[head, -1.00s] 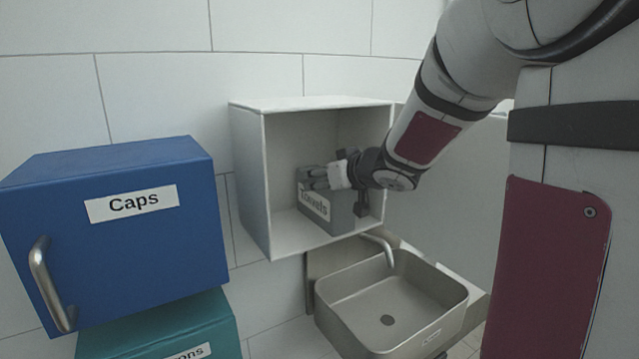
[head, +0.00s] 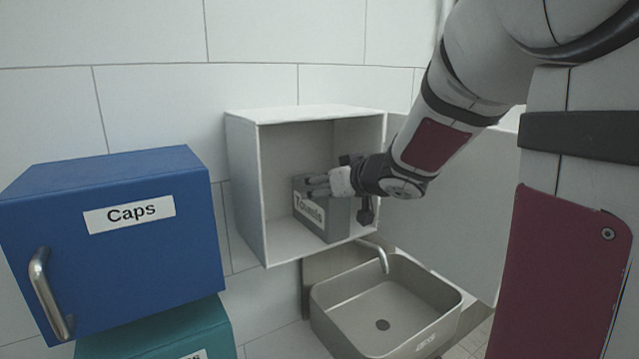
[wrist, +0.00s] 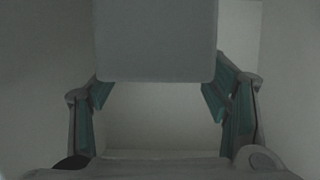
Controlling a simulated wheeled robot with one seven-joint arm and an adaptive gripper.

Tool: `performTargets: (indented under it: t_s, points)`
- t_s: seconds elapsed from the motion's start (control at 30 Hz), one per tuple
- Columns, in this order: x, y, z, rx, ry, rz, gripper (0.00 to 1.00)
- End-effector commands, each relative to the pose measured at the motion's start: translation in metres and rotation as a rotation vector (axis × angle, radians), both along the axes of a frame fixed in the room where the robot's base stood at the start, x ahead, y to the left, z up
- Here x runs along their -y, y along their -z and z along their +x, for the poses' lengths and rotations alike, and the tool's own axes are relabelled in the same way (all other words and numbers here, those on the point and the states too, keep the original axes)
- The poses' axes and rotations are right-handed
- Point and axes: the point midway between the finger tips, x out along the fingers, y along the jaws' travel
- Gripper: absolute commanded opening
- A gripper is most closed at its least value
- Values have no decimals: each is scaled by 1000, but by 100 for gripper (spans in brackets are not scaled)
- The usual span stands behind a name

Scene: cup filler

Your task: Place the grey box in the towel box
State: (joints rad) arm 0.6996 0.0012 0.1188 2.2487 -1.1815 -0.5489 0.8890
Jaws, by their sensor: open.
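The grey box (head: 338,222), with a "Towels" label on its front, sits upright on the floor of the open white towel box (head: 246,195), near its right side. My gripper (head: 318,186) reaches in from the right, and its fingers overlap the upper part of the grey box in the head view. In the wrist view my gripper (wrist: 158,93) is open, with its teal-padded fingers spread apart. The grey box (wrist: 156,40) fills the top middle there, between and beyond the fingers. Contact with the fingers cannot be told.
The towel box's door (head: 440,200) stands open at the right, behind my arm. A metal sink (head: 385,300) with a tap is below. A blue "Caps" box (head: 110,250) with a handle and a teal box (head: 160,335) beneath it are at the left.

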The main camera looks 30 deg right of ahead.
Motion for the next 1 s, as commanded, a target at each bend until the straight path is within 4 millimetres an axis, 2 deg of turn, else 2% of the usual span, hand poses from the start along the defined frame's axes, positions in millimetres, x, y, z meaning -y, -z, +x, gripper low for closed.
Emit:
performTargets:
  t_s: [0.1,0.33,0.6,0.77,0.9,1.0]
  points:
    - [-1,-14,-27,0,1,-1,70]
    - [-3,-29,-65,0,0,-1,70]
    - [-4,-38,-83,2,14,-14,70]
    - [-6,-56,-90,-7,119,-102,70]
    - [-19,-65,-118,-84,248,-162,70]
    - [-39,-58,-149,-188,296,-161,70]
